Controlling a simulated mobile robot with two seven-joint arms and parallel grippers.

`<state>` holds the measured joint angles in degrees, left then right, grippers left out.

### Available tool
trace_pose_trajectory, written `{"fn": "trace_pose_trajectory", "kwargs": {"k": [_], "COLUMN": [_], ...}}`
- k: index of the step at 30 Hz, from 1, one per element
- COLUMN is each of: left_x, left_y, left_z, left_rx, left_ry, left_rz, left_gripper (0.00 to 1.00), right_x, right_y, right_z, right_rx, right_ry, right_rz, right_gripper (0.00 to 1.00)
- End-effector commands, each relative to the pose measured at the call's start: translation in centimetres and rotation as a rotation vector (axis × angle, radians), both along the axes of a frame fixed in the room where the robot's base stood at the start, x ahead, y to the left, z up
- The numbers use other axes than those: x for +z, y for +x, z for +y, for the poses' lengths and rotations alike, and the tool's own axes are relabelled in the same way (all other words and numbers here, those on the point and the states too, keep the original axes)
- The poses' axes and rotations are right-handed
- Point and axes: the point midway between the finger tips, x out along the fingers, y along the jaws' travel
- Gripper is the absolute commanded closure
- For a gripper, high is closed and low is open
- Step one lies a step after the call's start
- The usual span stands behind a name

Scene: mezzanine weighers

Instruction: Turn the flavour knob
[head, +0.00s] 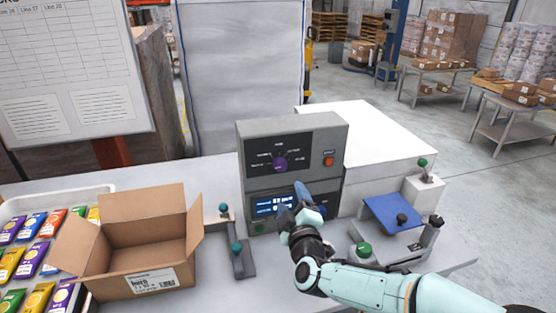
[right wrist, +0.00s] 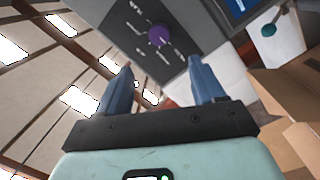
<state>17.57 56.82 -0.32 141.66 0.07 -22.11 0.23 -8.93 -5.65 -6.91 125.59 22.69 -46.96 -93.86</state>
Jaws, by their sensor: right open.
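The flavour knob (head: 280,164) is a round purple dial on the dark upper panel of a grey control box (head: 338,150), with small white labels around it. Its pointer is too small to read. My right gripper (head: 294,202) is in front of the box, below and slightly right of the knob, partly covering the display. In the right wrist view, the knob (right wrist: 158,36) shows beyond the gap between my right gripper's (right wrist: 160,66) two blue fingers. The fingers are open, empty and apart from the knob. My left gripper is not in view.
An orange-red button (head: 328,160) is right of the knob, and a lit blue display (head: 272,205) is below. An open cardboard box (head: 150,245) and a tray of coloured packets (head: 40,250) stand left. A blue-plated weigher (head: 393,212) and teal-knobbed levers (head: 237,249) flank my right arm.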

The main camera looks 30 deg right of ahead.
Motion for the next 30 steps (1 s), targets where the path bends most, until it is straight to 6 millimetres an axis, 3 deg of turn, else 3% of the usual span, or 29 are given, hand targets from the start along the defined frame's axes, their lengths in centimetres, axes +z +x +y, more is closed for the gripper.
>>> {"fn": "trace_pose_trajectory", "kwargs": {"k": [8, 21, 30], "left_x": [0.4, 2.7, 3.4], "left_y": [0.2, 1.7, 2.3], "left_z": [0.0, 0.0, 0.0], "left_rx": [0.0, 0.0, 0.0], "left_ry": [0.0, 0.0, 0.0], "left_rz": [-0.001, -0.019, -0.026], "left_gripper": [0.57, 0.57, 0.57], "right_x": [0.0, 0.1, 0.0], "right_y": [2.2, 10.6, 12.7], "right_z": [-0.7, -3.5, -4.2], "right_rx": [0.0, -0.001, 0.0], "right_ry": [-0.002, -0.001, 0.0], "right_rz": [0.001, 0.001, 0.0], "right_gripper": [0.32, 0.32, 0.32]}}
